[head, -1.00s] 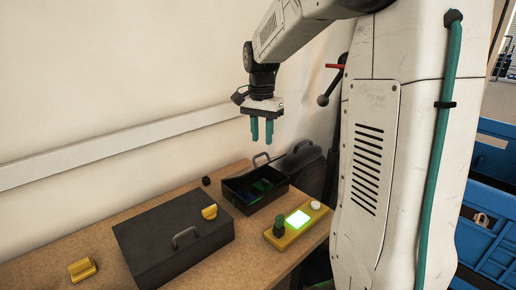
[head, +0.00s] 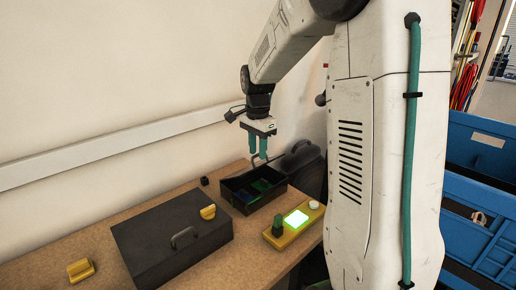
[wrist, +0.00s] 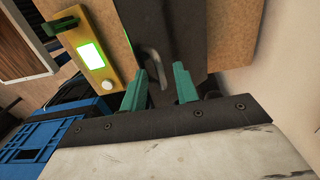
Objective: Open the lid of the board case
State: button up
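A small dark open-topped case (head: 226,192) holds green and blue boards (head: 262,185) at the back of the bench. A larger dark closed case (head: 148,237) with a grey handle (head: 184,232) lies to its left, lid flat. The pictures do not settle which is the board case. My gripper (head: 258,152) is above the far side of the small case, teal fingers apart and empty. In the wrist view a grey curved handle (wrist: 153,64) on a dark surface (wrist: 148,22) lies just beyond the fingers (wrist: 160,85); no contact is evident.
A yellow panel (head: 282,239) with a lit green screen (head: 297,218) sits right of the small case. Yellow blocks (head: 81,270) stand on the bench and large case. A dark rounded case (head: 304,160) stands behind. Blue crates (head: 480,150) are at right. Bare bench (head: 40,250) shows at left.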

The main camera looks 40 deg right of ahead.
grip_shut()
